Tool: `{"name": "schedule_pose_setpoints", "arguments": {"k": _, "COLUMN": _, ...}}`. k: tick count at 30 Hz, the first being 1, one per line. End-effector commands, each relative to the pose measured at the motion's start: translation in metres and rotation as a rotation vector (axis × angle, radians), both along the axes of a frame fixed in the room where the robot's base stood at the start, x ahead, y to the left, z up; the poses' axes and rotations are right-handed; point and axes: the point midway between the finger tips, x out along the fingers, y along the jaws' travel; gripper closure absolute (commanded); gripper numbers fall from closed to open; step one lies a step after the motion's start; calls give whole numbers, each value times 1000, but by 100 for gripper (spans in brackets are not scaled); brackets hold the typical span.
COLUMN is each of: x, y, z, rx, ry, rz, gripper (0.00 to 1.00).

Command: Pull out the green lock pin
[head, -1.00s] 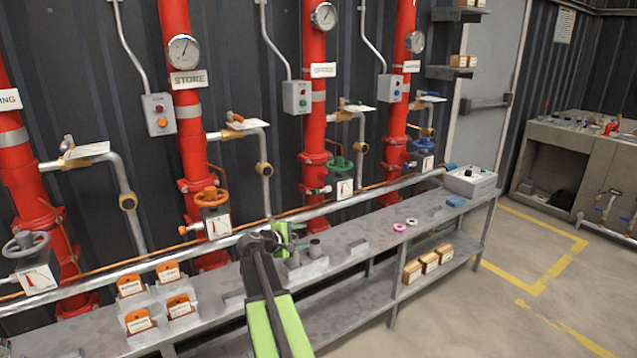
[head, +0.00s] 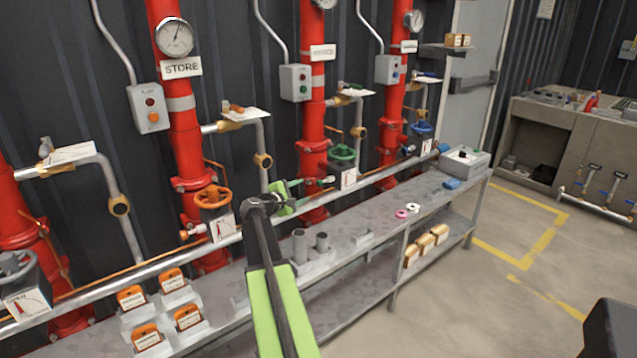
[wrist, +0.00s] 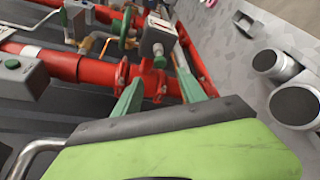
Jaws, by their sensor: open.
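The green lock pin (head: 326,180) is a small green piece at the left side of the white valve box (head: 349,178) under the green handwheel (head: 343,154), on the middle red riser. In the wrist view, a small green end (wrist: 158,58) shows below the valve box (wrist: 158,35), ahead of and between my fingers. My gripper (head: 298,194) has green fingers and is open and empty. In the head view it is left of the pin, pointing toward it. In the wrist view my gripper (wrist: 160,88) shows both fingers spread, apart from the pin.
A long grey pipe (head: 270,223) runs in front of the risers. Grey cups (head: 300,245) stand on the bench (head: 350,265) below right of my gripper. Orange tags (head: 187,316) stand at left. A red riser (wrist: 60,63) lies close in the wrist view.

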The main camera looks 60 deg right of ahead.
Motion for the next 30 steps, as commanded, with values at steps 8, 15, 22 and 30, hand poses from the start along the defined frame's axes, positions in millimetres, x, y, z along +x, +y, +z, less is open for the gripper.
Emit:
{"name": "schedule_pose_setpoints", "arguments": {"k": 8, "x": 7, "y": -63, "z": -17, "rx": 0, "ry": -1, "rz": 4, "gripper": 51}}
{"name": "schedule_pose_setpoints", "arguments": {"k": 15, "x": 9, "y": -118, "z": -29, "rx": 1, "ry": 0, "rz": 7, "gripper": 51}}
{"name": "schedule_pose_setpoints", "arguments": {"k": 22, "x": 9, "y": -149, "z": -35, "rx": 1, "ry": -1, "rz": 9, "gripper": 51}}
{"name": "schedule_pose_setpoints", "arguments": {"k": 30, "x": 8, "y": -153, "z": -35, "rx": 0, "ry": 0, "rz": 10, "gripper": 51}}
